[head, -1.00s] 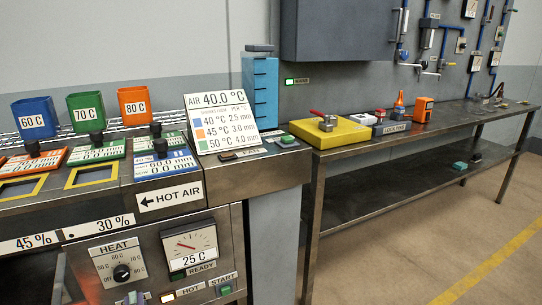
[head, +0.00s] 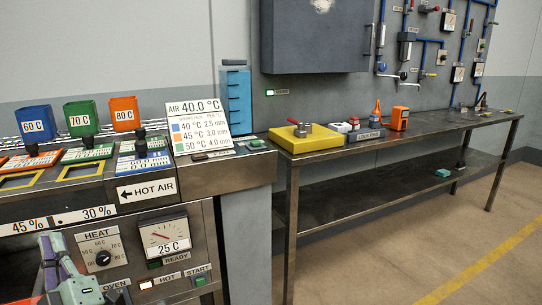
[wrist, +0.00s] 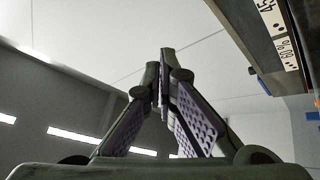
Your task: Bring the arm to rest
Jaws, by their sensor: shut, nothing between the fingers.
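My gripper (wrist: 164,85) is shut and empty in the wrist view, its fingertips meeting and pointing up toward a pale ceiling. In the head view, part of my arm shows at the lower left, in front of the oven panel and left of the HEAT dial (head: 103,257). It appears apart from the panel, though the gap is hard to judge. The fingertips cannot be made out clearly in the head view.
The metal table (head: 420,127) at right holds a yellow block (head: 304,138) and small items. The floor (head: 400,255) at right is clear. The bench edge (wrist: 245,45) shows upper right in the wrist view.

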